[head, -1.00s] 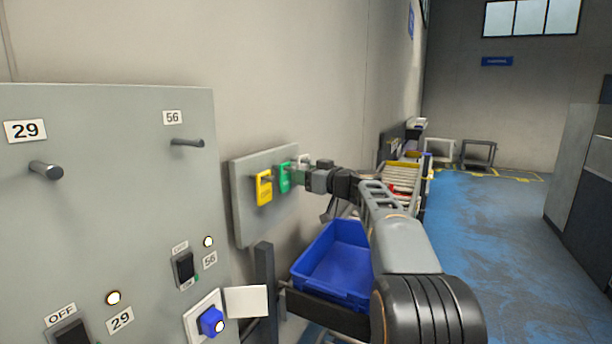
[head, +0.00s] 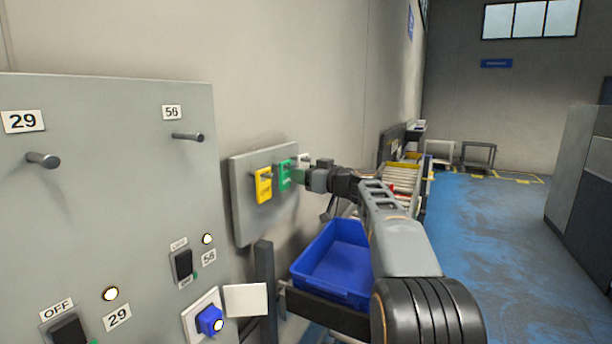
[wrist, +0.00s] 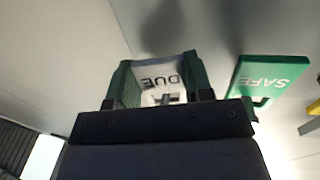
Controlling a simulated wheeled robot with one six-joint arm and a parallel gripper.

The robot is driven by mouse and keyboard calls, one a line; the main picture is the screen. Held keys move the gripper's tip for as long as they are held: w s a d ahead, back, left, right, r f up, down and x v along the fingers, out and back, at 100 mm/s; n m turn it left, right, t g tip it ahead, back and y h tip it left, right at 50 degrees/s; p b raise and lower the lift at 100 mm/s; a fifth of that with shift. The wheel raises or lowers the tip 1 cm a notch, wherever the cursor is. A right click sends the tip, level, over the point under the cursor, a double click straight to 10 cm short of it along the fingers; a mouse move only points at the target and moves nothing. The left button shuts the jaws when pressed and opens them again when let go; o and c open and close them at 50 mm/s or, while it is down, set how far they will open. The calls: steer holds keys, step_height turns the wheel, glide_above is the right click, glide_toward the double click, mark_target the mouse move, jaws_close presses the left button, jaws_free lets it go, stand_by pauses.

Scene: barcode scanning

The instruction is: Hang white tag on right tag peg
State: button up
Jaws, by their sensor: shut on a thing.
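The white tag (wrist: 163,72) reads "DUE" in the wrist view, upside down. It sits between the two green fingers of my gripper (wrist: 165,85), which is shut on it. In the head view a small part of the white tag (head: 304,159) shows at the small grey board (head: 240,215), behind my gripper (head: 305,177). I cannot tell if the tag still touches its holder there. On the large grey panel (head: 110,210), the right peg (head: 187,137) under label 56 and the left peg (head: 43,160) under label 29 are both bare.
A green "SAFE" tag (head: 284,176) hangs just left of my gripper and also shows in the wrist view (wrist: 272,82). A yellow tag (head: 263,187) hangs further left. A blue bin (head: 335,262) stands below my arm. A blue knob (head: 209,320) sticks out of the panel's lower right.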

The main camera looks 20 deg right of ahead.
steer(key=o, duration=1)
steer(key=shift+w+d+b+v, duration=0.25)
steer(key=shift+b+v, duration=0.7)
steer(key=shift+v, duration=0.7)
steer(key=shift+w+d+b+v, duration=0.1)
steer(key=shift+d+b+v, duration=0.25)
steer(key=shift+b+v, duration=0.95)
steer(key=shift+w+d+b+v, duration=0.2)
steer(key=shift+d+b+v, duration=0.3)
steer(key=shift+v, duration=1.5)
steer(key=shift+a, duration=0.15)
